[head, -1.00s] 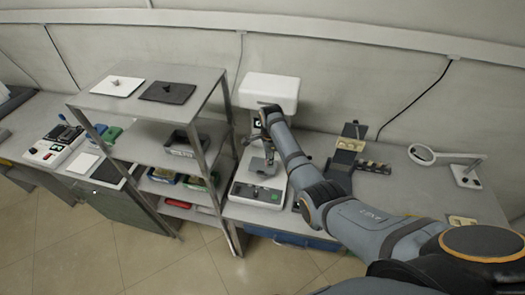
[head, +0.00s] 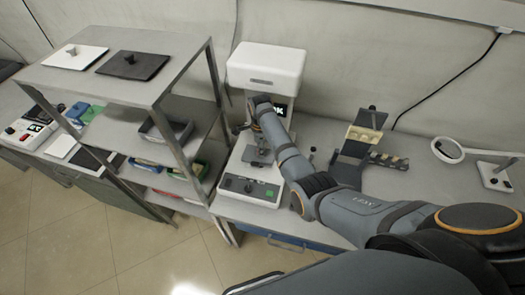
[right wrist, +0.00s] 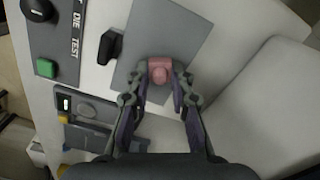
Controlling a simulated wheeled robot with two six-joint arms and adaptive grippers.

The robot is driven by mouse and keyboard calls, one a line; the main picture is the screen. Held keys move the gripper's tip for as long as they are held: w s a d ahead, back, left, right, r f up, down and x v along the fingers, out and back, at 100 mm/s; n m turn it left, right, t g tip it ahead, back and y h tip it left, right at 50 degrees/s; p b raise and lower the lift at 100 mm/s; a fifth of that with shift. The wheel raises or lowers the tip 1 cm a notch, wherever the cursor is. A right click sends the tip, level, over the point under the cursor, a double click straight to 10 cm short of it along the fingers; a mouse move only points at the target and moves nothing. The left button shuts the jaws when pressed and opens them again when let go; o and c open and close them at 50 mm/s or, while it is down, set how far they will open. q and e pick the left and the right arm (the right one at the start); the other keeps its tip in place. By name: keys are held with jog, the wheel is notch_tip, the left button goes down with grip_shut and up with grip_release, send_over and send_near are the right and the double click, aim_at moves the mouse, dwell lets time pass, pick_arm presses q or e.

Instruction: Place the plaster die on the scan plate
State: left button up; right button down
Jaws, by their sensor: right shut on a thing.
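The plaster die (right wrist: 159,72) is a small pink block with a rounded knob, seen in the right wrist view. My right gripper (right wrist: 161,88) is shut on it, one finger on each side. The scan plate (right wrist: 190,35) is a flat grey rectangle behind the die in that view. The die is over or on the plate; I cannot tell whether they touch. In the head view my right gripper (head: 260,152) is at the white scanner (head: 250,190), low in its opening, and the die is too small to make out there. My left gripper is not in view.
A metal rack (head: 165,85) stands close left of the scanner, with a white pad (head: 88,62) and a dark pad (head: 120,70) on top. A dark stand (head: 350,165) and a magnifier lamp (head: 450,150) stand right. The scanner's green button (right wrist: 43,68) is beside the plate.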

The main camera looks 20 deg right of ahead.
jog(key=shift+s+r, duration=0.15)
jog(key=shift+s, duration=0.05)
jog(key=shift+s+a, duration=0.1)
jog(key=shift+a, duration=0.05)
jog(key=c, duration=1.6)
grip_release()
jog(key=shift+a, duration=0.25)
jog(key=shift+c, duration=0.2)
jog(key=shift+o, duration=1.2)
jog(key=shift+f, duration=0.2)
jog(key=shift+o, duration=1.1)
jog(key=shift+d, duration=0.15)
jog(key=shift+r, duration=0.35)
notch_tip(320, 180, up, 7)
jog(key=shift+r+b, duration=0.2)
jog(key=shift+b, duration=0.45)
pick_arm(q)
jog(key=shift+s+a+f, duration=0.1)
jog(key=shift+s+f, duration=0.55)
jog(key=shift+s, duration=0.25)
